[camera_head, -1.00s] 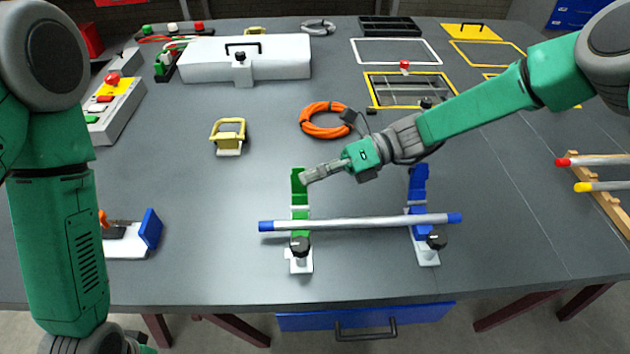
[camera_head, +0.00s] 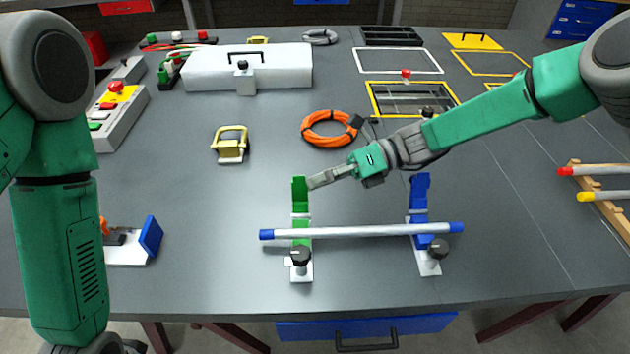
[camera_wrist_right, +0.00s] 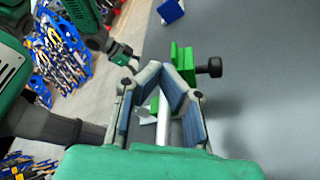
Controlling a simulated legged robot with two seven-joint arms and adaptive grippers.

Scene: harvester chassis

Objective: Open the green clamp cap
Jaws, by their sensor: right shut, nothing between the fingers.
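The green clamp (camera_head: 301,242) stands near the front of the table, its green cap (camera_head: 299,194) swung up and back from the tube. A silver tube (camera_head: 360,231) with blue ends lies across the green clamp and the blue clamp (camera_head: 419,202), whose cap is also up. My right gripper (camera_head: 312,183) is shut and empty, its tips beside the right side of the green cap; I cannot tell if they touch. In the right wrist view, the shut fingers (camera_wrist_right: 166,74) are in front of the green clamp (camera_wrist_right: 182,58). My left gripper (camera_wrist_right: 126,60) seems small there, its jaws unclear.
Black knobs stand at the front of the green clamp (camera_head: 300,257) and blue clamp (camera_head: 438,250). An orange cable coil (camera_head: 325,128) and a yellow-handled block (camera_head: 230,146) lie behind. A blue-and-white fixture (camera_head: 135,245) is at left. The table between is clear.

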